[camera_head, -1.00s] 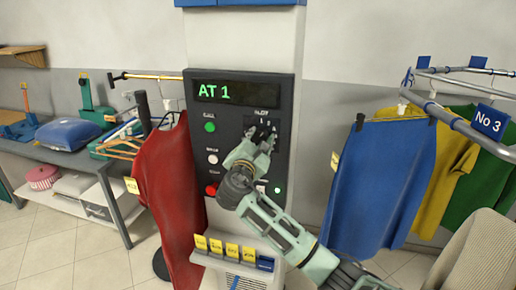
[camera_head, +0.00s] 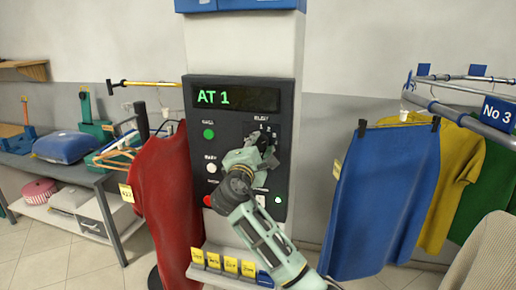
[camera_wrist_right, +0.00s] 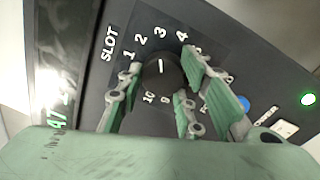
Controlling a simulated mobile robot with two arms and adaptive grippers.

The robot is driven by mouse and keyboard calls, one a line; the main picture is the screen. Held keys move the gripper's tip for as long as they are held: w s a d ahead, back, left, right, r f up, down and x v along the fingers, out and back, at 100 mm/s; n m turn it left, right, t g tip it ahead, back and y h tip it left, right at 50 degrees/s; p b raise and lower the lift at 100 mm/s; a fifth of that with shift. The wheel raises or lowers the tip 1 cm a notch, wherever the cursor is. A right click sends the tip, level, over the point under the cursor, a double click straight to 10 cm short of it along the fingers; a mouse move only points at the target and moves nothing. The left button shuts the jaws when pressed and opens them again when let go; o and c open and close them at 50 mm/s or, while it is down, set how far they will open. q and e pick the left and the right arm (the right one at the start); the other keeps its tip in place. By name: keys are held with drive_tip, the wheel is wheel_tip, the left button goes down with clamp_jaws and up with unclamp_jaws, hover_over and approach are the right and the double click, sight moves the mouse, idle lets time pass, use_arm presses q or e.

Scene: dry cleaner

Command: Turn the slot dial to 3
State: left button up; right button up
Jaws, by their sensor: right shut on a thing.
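The black slot dial (camera_wrist_right: 158,76) sits on the dark control panel (camera_head: 230,120) with numbers around it under the word SLOT. Its white mark points roughly toward the 3 in the right wrist view. My right gripper (camera_wrist_right: 162,70) is shut on the dial, with green-padded fingers on either side of it. The display (camera_head: 236,96) reads AT 1 in green. My left gripper is not in view.
A green button (camera_head: 208,133), a white button (camera_head: 211,168) and a red button (camera_head: 208,201) line the panel's left side. A red garment (camera_head: 165,190) hangs to the left. A blue garment (camera_head: 385,200) hangs to the right. Yellow tags (camera_head: 231,265) stand below the panel.

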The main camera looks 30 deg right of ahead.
drive_tip(key=shift+r, duration=0.4)
drive_tip(key=o, duration=0.8)
drive_tip(key=shift+o, duration=1.2)
drive_tip(key=shift+w+a+f, duration=0.1)
drive_tip(key=shift+a, duration=0.05)
drive_tip(key=shift+f, duration=0.15)
drive_tip(key=v, duration=1.2)
